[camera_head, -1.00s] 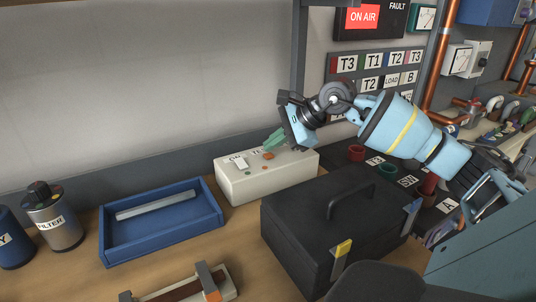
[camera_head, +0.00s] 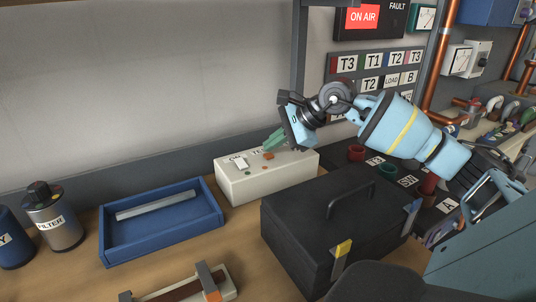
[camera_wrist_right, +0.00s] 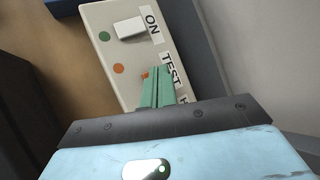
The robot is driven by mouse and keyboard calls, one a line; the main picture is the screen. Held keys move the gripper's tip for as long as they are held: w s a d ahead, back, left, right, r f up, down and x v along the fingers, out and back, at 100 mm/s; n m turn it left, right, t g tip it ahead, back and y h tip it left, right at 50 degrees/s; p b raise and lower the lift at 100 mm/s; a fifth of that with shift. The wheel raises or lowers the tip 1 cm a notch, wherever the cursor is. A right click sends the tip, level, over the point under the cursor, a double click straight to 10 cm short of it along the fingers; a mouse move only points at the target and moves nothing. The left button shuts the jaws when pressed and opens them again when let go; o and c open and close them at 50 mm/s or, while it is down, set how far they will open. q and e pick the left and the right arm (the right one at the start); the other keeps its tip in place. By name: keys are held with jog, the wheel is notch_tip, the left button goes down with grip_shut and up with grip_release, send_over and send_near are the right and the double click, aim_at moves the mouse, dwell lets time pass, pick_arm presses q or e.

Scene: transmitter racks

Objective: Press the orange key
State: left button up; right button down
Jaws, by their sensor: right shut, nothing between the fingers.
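The off-white box (camera_head: 290,176) stands on the bench behind the black case, with a white switch and a label reading TEST on its top. The orange key (camera_head: 268,156) is on its top; the wrist view shows it small (camera_wrist_right: 145,76), partly hidden by my green fingertips. My right gripper (camera_head: 268,148) is shut and empty, its fingertips right at the orange key. I cannot tell whether they touch it. A round orange spot (camera_wrist_right: 118,69) and a green spot (camera_wrist_right: 104,36) are on the box's face beside the switch. My left gripper is not in view.
A black case (camera_head: 335,230) with a handle stands in front of the box. A blue tray (camera_head: 160,245) holding a grey bar is to the left, with a FILTER canister (camera_head: 54,222) beyond it. The rack panel (camera_head: 378,72) is behind my right arm.

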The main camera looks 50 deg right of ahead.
aim_at(273, 155)
jog(key=shift+f+b, duration=0.4)
jog(key=shift+f, duration=0.1)
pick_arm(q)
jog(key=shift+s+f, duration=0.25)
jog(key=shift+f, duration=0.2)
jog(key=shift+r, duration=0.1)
pick_arm(e)
jog(key=shift+r, duration=0.15)
pick_arm(q)
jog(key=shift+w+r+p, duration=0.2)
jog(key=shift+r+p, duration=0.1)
jog(key=shift+p, duration=0.05)
pick_arm(e)
jog(key=shift+r, duration=0.3)
